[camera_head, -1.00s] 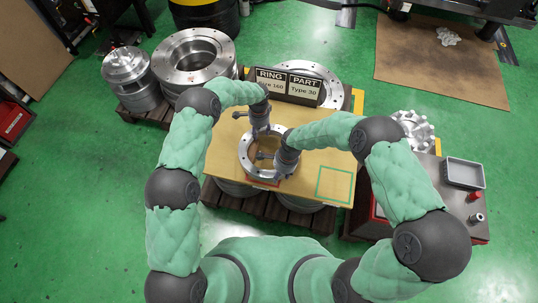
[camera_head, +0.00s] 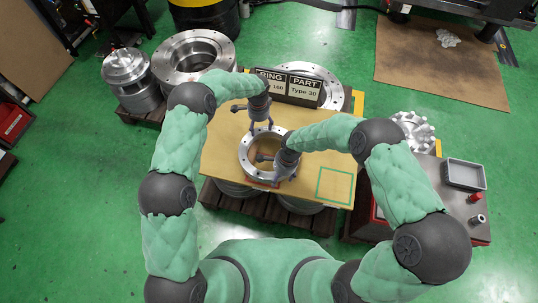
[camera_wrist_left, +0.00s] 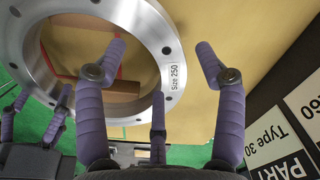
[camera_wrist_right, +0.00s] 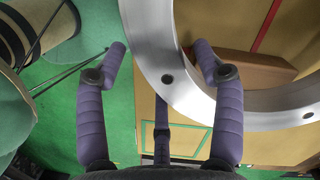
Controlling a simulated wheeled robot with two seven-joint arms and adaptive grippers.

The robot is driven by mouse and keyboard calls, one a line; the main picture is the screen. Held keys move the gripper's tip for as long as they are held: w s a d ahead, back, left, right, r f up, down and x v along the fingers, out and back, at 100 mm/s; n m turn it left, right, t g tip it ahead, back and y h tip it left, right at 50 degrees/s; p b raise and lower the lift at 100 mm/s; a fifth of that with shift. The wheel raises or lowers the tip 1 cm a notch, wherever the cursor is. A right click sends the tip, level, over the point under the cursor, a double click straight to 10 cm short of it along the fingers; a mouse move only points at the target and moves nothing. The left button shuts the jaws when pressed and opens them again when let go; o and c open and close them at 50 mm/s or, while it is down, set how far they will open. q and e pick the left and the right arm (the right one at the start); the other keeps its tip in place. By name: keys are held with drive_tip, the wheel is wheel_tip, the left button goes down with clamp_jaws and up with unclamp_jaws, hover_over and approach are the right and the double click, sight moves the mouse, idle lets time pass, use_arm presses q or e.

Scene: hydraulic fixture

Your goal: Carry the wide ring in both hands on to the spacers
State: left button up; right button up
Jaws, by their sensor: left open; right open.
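The wide ring (camera_head: 246,163) is a silvery metal ring with bolt holes, lying level at the middle of the wooden table top. Its "Size 250" label shows in the left wrist view (camera_wrist_left: 150,30). My left gripper (camera_head: 261,128) is open at the ring's far side; in its wrist view the rim passes between the fingers. My right gripper (camera_head: 286,176) is open at the near right side; its wrist view also shows the rim (camera_wrist_right: 172,80) between the fingers. Brown spacer blocks (camera_wrist_left: 108,102) show through the opening, one also in the right wrist view (camera_wrist_right: 245,70). Ring-to-spacer contact is unclear.
Black signs reading RING and PART (camera_head: 304,90) stand at the table's back edge. A green square outline (camera_head: 335,185) marks clear table at the right. A side bench with a grey tray (camera_head: 464,174) stands further right. Large metal flanges (camera_head: 194,55) stand behind left.

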use_arm(q)
wheel_tip(320, 180, up, 7)
use_arm(e)
wheel_tip(320, 180, up, 12)
drive_tip(key=d, duration=0.1)
drive_tip(key=shift+w+d, duration=0.35)
drive_tip(key=shift+f, duration=0.1)
idle(0.7)
